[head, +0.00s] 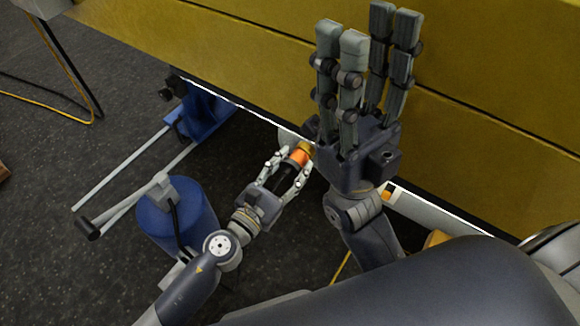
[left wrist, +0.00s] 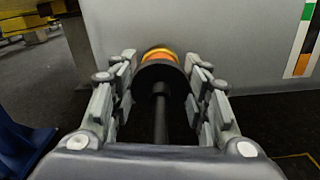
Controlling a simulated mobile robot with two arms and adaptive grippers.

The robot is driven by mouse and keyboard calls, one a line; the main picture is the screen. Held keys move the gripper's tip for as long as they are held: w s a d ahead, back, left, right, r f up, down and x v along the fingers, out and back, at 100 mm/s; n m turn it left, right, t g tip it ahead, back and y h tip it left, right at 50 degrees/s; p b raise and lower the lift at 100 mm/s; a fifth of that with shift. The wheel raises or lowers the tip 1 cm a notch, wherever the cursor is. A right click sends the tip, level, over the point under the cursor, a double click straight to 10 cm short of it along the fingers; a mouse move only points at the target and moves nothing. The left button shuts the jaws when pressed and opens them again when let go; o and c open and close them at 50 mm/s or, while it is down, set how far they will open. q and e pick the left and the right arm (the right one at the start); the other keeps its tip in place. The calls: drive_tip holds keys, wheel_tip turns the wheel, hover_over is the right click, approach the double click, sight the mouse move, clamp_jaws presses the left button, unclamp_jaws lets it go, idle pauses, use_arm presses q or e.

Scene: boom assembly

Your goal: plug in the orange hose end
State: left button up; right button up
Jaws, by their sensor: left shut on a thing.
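The orange hose end (head: 299,157) has an orange band and a black body. My left gripper (head: 287,167) is shut around its black body, with the orange band showing beyond the fingertips. A gold-yellow ring (head: 305,147) lies directly in front of the band, close to the pale panel under the yellow boom. In the left wrist view the hose end (left wrist: 160,72) lies between the fingers, its black hose (left wrist: 160,120) running back toward the palm. The socket is hidden, and I cannot tell whether the end is seated. My right gripper (head: 366,70) is open, empty and points up before the boom.
The yellow boom (head: 480,130) crosses the top and right. A blue cylinder (head: 160,225) and a blue stand with grey bars (head: 200,110) are at the left. A cable (head: 75,80) lies on the dark floor. The pale panel (left wrist: 240,45) fills the left wrist view's back.

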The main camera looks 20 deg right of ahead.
use_arm(q)
drive_tip(key=shift+w+d, duration=0.1)
drive_tip(key=o, duration=1.1)
drive_tip(key=shift+c, duration=0.2)
drive_tip(key=v, duration=1.2)
